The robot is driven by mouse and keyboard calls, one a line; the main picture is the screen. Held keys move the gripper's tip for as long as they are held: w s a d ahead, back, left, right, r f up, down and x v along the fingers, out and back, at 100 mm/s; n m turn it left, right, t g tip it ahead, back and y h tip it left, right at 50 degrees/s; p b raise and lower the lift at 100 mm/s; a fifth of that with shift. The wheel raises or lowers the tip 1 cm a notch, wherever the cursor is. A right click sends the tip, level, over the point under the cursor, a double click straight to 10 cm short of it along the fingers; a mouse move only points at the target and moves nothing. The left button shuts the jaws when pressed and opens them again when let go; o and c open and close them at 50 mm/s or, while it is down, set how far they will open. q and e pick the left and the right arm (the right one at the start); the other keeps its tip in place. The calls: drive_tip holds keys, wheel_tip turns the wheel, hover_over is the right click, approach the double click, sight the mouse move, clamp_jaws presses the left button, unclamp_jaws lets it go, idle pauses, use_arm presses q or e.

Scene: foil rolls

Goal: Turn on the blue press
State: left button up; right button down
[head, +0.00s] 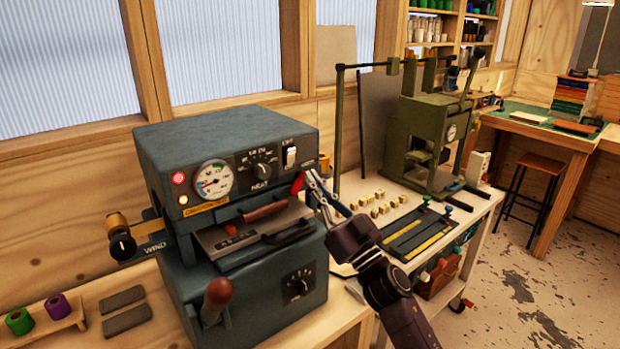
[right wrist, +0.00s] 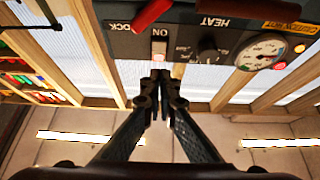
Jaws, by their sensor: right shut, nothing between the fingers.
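The blue-grey press (head: 238,285) stands on the bench at left in the head view. Its front panel has a white rocker switch (head: 291,156), a knob (head: 263,170), a gauge (head: 213,180), and a lit red lamp (head: 178,177) above a lit amber lamp (head: 183,199). My right gripper (head: 311,179) is shut and empty in front of the panel's right end, beside the red lock lever (head: 298,183). In the right wrist view its fingertips (right wrist: 161,76) are just below the switch (right wrist: 159,49); contact cannot be told. My left gripper is out of view.
A green press (head: 428,130) stands further right on the bench, with small type blocks (head: 380,204) and a tray (head: 420,235) nearby. A brown-handled lever (head: 217,292) sticks out at the blue press's front. Spools (head: 57,306) and grey blocks (head: 125,310) lie at left.

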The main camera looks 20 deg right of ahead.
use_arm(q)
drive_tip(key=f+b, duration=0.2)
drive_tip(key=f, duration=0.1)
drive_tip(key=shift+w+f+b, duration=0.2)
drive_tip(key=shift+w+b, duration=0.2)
use_arm(e)
drive_tip(key=s+d+f, duration=0.2)
drive_tip(key=s+f, duration=0.2)
drive_tip(key=f, duration=0.2)
drive_tip(key=shift+s+f, duration=0.35)
